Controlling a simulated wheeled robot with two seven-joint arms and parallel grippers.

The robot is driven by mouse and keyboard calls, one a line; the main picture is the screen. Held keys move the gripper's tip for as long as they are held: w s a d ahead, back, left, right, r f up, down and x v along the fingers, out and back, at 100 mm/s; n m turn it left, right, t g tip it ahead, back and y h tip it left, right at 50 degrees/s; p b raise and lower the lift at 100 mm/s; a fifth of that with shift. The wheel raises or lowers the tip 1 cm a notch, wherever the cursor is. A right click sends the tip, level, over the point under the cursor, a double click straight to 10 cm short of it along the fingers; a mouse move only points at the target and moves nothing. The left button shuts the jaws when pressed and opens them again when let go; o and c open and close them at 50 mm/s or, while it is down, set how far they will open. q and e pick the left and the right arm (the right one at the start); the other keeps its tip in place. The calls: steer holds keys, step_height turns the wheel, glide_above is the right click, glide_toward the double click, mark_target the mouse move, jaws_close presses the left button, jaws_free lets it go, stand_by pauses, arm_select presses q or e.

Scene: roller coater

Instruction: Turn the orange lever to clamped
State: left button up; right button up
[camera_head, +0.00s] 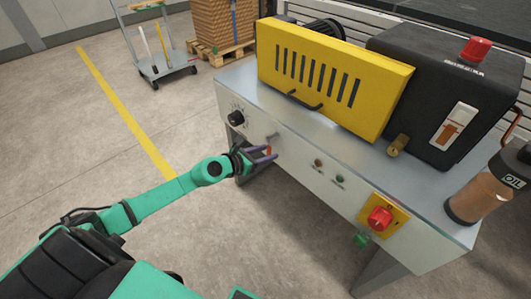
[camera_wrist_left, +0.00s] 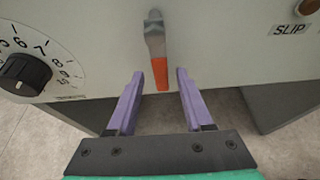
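The lever (camera_wrist_left: 155,45) is a grey metal handle with an orange end, mounted on the front panel of the machine. In the left wrist view it hangs roughly straight down, its orange tip (camera_wrist_left: 160,74) lowest. In the head view the orange tip (camera_head: 268,149) shows small beside my fingers. My left gripper (camera_head: 263,154) is open, its purple fingers (camera_wrist_left: 155,100) spread to either side of the lever's lower end, with gaps on both sides. The fingers do not visibly touch it. My right gripper is not in view.
A black numbered dial (camera_wrist_left: 25,73) is left of the lever. The machine's front panel (camera_head: 300,158) also carries small round buttons and a red knob on a yellow plate (camera_head: 380,218). A brown oil bottle (camera_head: 480,190) stands at the right end. Open floor lies left.

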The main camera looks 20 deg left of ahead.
arm_select(q)
steer(key=shift+s, duration=0.1)
steer(key=shift+s+a+r, duration=0.1)
steer(key=shift+s+a, duration=0.05)
steer(key=shift+s, duration=0.15)
steer(key=v, duration=1.3)
steer(key=shift+s+r, duration=0.2)
steer(key=shift+s, duration=0.05)
steer(key=shift+a, duration=0.2)
